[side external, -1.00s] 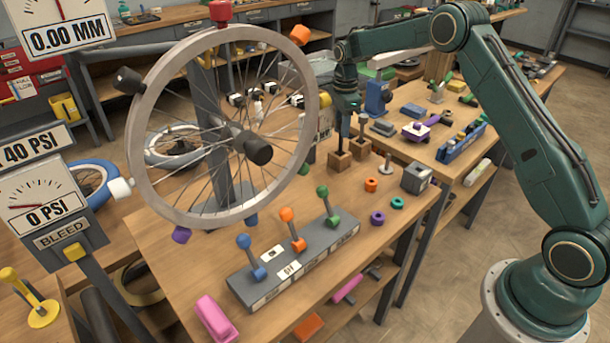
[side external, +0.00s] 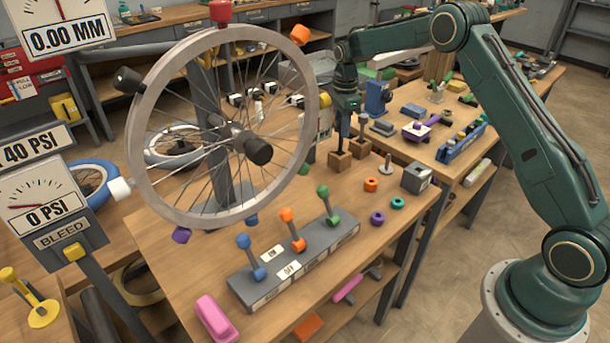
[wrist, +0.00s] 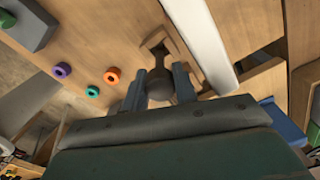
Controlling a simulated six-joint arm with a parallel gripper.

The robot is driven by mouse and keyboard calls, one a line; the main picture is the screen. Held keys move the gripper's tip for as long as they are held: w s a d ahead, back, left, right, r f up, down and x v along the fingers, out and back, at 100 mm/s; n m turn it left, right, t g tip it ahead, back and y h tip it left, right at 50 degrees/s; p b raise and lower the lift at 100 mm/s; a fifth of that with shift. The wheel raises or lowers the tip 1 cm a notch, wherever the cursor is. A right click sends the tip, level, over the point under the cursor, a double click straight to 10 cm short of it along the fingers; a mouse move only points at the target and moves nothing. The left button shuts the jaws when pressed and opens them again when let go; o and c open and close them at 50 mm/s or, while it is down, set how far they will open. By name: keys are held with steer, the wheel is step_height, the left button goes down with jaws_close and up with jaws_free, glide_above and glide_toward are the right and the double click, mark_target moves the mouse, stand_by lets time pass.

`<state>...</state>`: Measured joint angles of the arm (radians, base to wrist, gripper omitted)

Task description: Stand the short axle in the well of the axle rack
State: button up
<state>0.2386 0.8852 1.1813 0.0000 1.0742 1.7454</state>
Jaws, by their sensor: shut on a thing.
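My gripper (wrist: 158,88) is shut on the dark short axle (wrist: 160,84), whose rounded end shows between the two fingers in the wrist view. In the side view my gripper (side external: 345,107) is above the nearer of two small wooden blocks. The axle (side external: 344,127) hangs upright below it, its lower end at that block, which I take for the axle rack (side external: 340,161). The block also shows in the wrist view (wrist: 153,41), ahead of the axle. Whether the axle tip is inside the well or just above it, I cannot tell.
A second wooden block (side external: 361,146) with an upright rod stands close behind. Orange (side external: 371,185), purple (side external: 377,218) and green (side external: 397,203) rings and a grey box (side external: 417,177) lie to the right. A large spoked wheel (side external: 140,165) stands left; a lever box (side external: 300,263) is in front.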

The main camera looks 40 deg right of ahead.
steer(key=shift+f, duration=0.65)
steer(key=o, duration=1.1)
steer(key=shift+f, duration=0.1)
step_height(320, 180, up, 14)
steer(key=shift+r, duration=0.1)
stand_by(0.5)
